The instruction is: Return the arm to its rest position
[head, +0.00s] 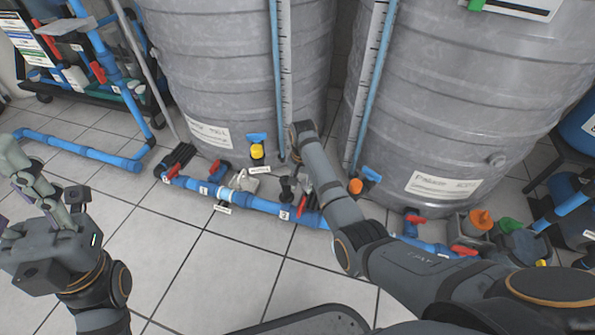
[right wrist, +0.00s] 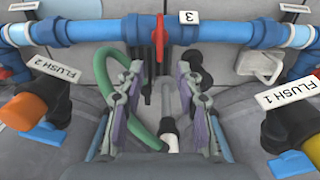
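My right arm (head: 345,220) reaches from the lower right over the floor pipes towards the tanks. Its gripper shows in the right wrist view (right wrist: 160,80), with two grey-green, purple-padded fingers spread apart and nothing held between them. Beyond the fingertips, a red valve handle (right wrist: 159,38) stands across the blue pipe (right wrist: 225,31), next to label 3 (right wrist: 188,32). The handle looks apart from both fingers. In the head view the arm hides most of this gripper. My left gripper (head: 20,180) is at the left edge, partly cut off and away from the pipes; its opening is unclear.
Two large grey tanks (head: 235,75) (head: 455,90) stand behind the pipe run. A yellow-handled valve (head: 257,151) and an orange-handled valve (head: 355,186) flank my right arm. A blue-piped rack (head: 115,75) stands at the upper left. Tiled floor (head: 200,270) in front is clear.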

